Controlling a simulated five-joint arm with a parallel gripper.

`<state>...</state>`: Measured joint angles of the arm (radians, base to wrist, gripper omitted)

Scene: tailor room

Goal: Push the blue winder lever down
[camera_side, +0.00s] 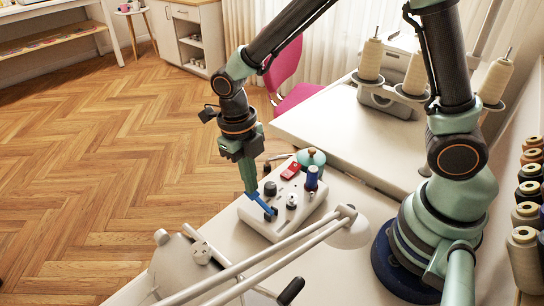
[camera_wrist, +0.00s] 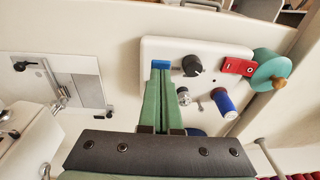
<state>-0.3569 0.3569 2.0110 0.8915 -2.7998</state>
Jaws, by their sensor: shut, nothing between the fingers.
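The blue winder lever (camera_side: 262,204) slants up from the left part of a white control box (camera_side: 262,228). In the wrist view the lever (camera_wrist: 161,65) shows as a short blue piece just beyond my fingertips, which hide part of it. My gripper (camera_side: 251,188) is shut and empty, pointing down at the lever's upper end. In the wrist view its two green fingers (camera_wrist: 159,73) lie side by side. The tips look very close to the lever or touching it; I cannot tell which.
The box also carries a black knob (camera_wrist: 192,65), a red switch (camera_wrist: 238,66), a blue spool (camera_wrist: 223,102) and a silver knob (camera_wrist: 183,97). A teal round object (camera_wrist: 270,70) stands at its right end. A white lamp arm (camera_side: 270,256) crosses in front in the side view.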

